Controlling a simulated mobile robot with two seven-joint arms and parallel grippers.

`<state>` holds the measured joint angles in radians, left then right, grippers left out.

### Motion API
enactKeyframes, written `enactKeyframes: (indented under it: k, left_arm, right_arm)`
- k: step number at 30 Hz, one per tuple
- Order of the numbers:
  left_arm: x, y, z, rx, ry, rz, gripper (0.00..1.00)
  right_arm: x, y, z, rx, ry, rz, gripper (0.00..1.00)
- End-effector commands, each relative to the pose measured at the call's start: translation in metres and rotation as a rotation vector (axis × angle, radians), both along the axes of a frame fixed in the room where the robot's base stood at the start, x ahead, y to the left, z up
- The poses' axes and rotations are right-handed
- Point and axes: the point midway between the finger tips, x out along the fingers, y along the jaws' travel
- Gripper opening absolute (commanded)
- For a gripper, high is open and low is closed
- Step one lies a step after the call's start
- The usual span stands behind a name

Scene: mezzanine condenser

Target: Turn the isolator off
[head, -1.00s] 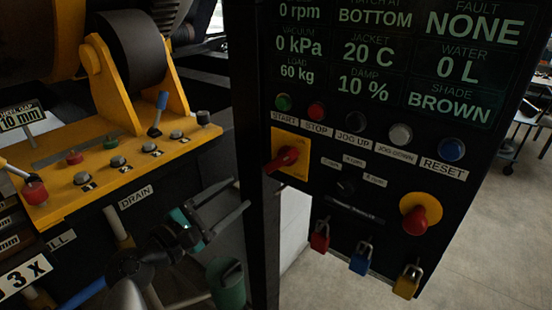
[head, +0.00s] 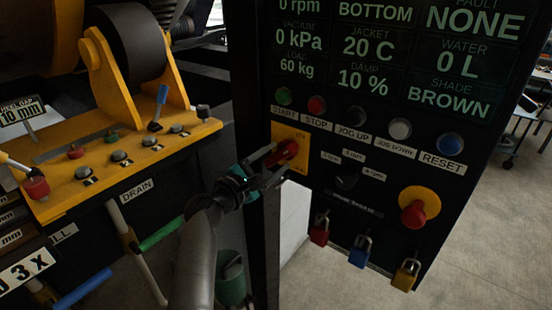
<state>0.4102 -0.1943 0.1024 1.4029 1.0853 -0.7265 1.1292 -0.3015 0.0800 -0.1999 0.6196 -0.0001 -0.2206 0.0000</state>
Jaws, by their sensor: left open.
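The isolator is a red rotary handle (head: 289,149) on a yellow plate (head: 303,139), at the left side of the black control panel (head: 330,265) in the head view. My left gripper (head: 272,163) is open, with its fingers reaching toward the red handle from the left. The fingertips are at or very near the handle's left end; I cannot tell whether they touch it. The fingers partly cover the plate's lower left. My right gripper is not in view.
A red emergency knob (head: 413,214) on a yellow base sits at the panel's lower right. Red (head: 320,230), blue (head: 360,252) and yellow (head: 406,275) padlocks hang below. Several push buttons line the panel. A yellow machine ledge (head: 110,170) with knobs stands at left.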

Motion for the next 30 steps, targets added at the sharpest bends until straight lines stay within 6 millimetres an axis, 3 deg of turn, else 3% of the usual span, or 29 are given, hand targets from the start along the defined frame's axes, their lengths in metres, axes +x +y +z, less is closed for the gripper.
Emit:
enactKeyframes:
  k: [13, 27, 30]
  left_arm:
    - [0.0057, -0.0044, 0.0003, 0.0, 0.0, 0.0, 0.6]
    - [0.0056, -0.0041, 0.0001, 0.0, 0.0, 0.0, 0.07]
    - [0.0055, -0.0041, 0.0001, 0.0, 0.0, 0.0, 0.0]
  right_arm:
    - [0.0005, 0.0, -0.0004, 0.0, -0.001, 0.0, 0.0]
    - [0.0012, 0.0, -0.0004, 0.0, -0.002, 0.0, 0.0]
    - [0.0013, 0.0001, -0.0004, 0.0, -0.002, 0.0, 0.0]
